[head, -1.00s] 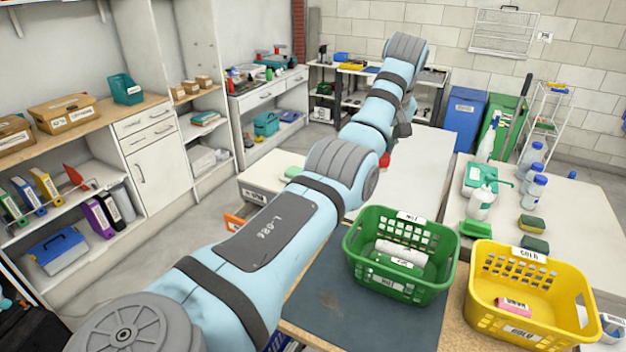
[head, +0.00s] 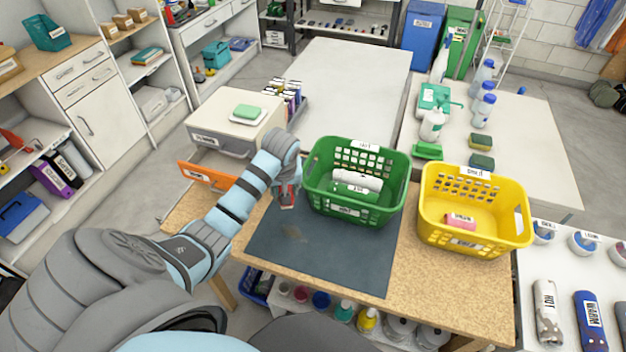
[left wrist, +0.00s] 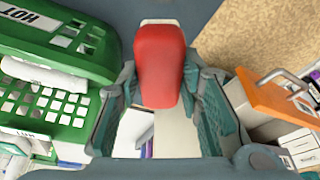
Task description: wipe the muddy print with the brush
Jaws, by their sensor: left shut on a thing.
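The muddy print (head: 293,232) is a faint brown smudge on the dark mat (head: 345,258). My left gripper (head: 288,190) is at the mat's back left edge, beside the green basket and behind the print. It is shut on the brush, whose red handle (left wrist: 160,65) stands between the fingers (left wrist: 165,95) in the left wrist view. In the head view only a small red part of the brush (head: 285,189) shows. Its bristles are hard to make out, and I cannot tell whether they touch the mat. My right gripper is not in view.
A green basket (head: 315,187) with white and green rolls stands at the mat's back right. A yellow basket (head: 432,228) with a pink item is further right. An open orange drawer (head: 205,177) is to the left. The mat's front is clear.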

